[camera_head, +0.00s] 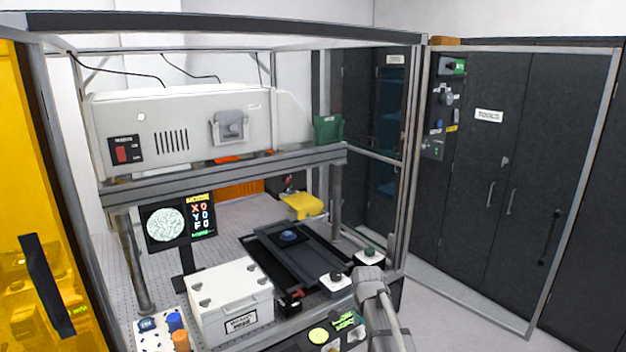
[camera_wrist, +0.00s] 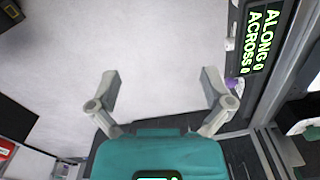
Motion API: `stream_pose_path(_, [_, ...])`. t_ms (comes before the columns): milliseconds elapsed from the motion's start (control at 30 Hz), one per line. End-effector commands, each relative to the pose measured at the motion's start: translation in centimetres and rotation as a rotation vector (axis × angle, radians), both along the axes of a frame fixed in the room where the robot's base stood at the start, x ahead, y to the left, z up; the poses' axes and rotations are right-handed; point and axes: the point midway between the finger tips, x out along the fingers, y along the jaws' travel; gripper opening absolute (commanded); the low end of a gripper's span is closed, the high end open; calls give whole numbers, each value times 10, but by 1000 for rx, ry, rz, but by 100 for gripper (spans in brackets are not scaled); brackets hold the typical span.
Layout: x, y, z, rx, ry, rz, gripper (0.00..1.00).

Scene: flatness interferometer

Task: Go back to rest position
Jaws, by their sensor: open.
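My gripper (camera_wrist: 162,83) shows in the wrist view with its two grey fingers spread wide apart. Nothing is between the fingers, and bare pale floor shows beyond them. A teal body fills the bottom of that view below the fingers; I cannot tell whether it is part of my gripper. In the head view a grey arm link of mine rises at the bottom, right of centre. The fingers cannot be made out there.
A framed interferometer housing (camera_head: 180,125) stands on the left, with a white case (camera_head: 230,300), a black rail (camera_head: 290,255) and a round-pattern monitor (camera_head: 166,224) below it. A readout panel (camera_wrist: 262,40) is right in the wrist view. Dark cabinets (camera_head: 490,170) stand right; floor there is clear.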

Motion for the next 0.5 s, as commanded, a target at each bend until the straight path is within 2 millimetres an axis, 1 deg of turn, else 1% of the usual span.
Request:
stream_pose_path(33, [-14,-3,-5,0,0,61,100])
stream_pose_path(500, [-94,-20,-30,1,1,698,100])
